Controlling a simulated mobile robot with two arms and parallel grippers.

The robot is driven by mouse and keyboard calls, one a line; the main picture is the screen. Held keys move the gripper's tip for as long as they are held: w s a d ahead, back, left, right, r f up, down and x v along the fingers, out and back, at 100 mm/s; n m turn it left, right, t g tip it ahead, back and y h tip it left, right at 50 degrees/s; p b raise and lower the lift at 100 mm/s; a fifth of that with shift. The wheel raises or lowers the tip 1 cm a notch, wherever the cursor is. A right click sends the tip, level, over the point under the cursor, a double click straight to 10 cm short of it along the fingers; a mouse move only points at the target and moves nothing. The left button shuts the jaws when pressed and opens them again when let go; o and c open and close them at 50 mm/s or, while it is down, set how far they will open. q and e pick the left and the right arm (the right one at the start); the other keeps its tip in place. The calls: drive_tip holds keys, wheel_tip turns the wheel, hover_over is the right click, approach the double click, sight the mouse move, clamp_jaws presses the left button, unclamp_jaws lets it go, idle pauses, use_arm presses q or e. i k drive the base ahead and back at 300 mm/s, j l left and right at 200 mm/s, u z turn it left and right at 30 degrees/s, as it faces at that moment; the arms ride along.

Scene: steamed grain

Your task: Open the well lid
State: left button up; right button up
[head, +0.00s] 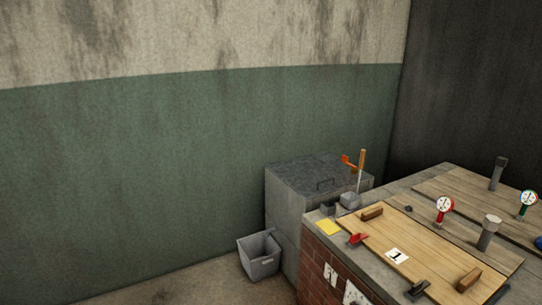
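A grey box (283,211) stands against the green wall, with a flat dark top (308,170) that carries a small dark handle (325,184). The top lies flat. To its right, a light wooden cover (435,250) lies flat on a brick counter, with a wooden grip (372,213) at one end and another (469,279) at the other. A second wooden cover (465,188) lies behind it. I cannot tell from the picture which of these is the well lid. Neither of my grippers is in view.
A grey bin (258,262) stands on the floor beside the box. The brick counter (321,254) holds gauges (445,204), posts (488,233), a red-handled item (357,239) and a yellow pad (328,228). An orange item (348,161) is near the box. Floor at lower left is clear.

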sight(310, 177)
drive_tip(key=i+u, duration=0.1)
drive_tip(key=i, duration=1.5)
